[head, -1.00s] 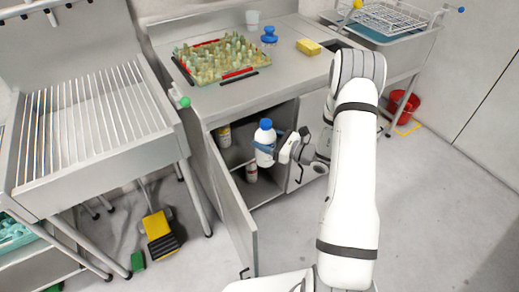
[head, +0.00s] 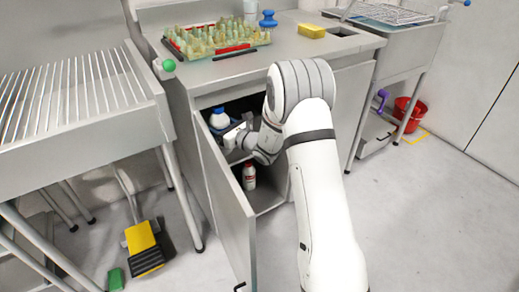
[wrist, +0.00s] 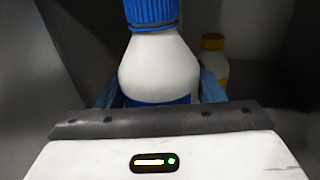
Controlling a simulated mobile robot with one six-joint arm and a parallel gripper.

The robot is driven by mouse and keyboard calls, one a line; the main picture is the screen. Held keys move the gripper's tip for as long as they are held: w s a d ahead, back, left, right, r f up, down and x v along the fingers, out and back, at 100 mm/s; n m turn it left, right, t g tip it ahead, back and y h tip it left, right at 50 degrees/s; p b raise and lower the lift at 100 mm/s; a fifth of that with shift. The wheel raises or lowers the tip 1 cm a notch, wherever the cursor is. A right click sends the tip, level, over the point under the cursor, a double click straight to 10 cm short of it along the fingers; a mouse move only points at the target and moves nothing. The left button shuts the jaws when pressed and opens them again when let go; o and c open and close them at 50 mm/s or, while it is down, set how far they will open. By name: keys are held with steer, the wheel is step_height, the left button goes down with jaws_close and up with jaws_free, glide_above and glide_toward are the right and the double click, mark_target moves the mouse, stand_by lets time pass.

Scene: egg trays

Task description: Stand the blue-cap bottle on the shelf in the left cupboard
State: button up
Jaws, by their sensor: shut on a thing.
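The blue-cap bottle (head: 219,119) is white with a blue cap and a blue band. It is upright inside the opening of the left cupboard (head: 222,193), whose door stands open. My gripper (head: 234,132) is shut on the bottle; in the wrist view its blue fingers lie on both sides of the bottle (wrist: 158,68). The shelf (head: 238,155) shows only in part behind my gripper and arm. Whether the bottle's base touches the shelf is hidden.
A yellow-capped bottle (wrist: 214,60) stands behind and to the right in the wrist view. A white and red bottle (head: 249,176) stands lower in the cupboard. The open door (head: 226,205) flanks the opening on the left. The egg tray (head: 215,42) lies on the counter.

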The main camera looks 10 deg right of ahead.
steer(key=shift+w+d+h+b, duration=0.25)
steer(key=shift+w+h+b, duration=0.05)
steer(key=shift+w, duration=0.1)
steer(key=w+d+b, duration=0.3)
steer(key=w+d, duration=0.9)
steer(key=d, duration=0.3)
step_height(320, 180, down, 7)
steer(key=b, duration=0.3)
steer(key=shift+d, duration=0.15)
steer(key=shift+r, duration=0.1)
steer(key=o, duration=1.4)
steer(key=shift+f, duration=0.2)
steer(key=shift+o, duration=0.2)
steer(key=shift+r, duration=0.1)
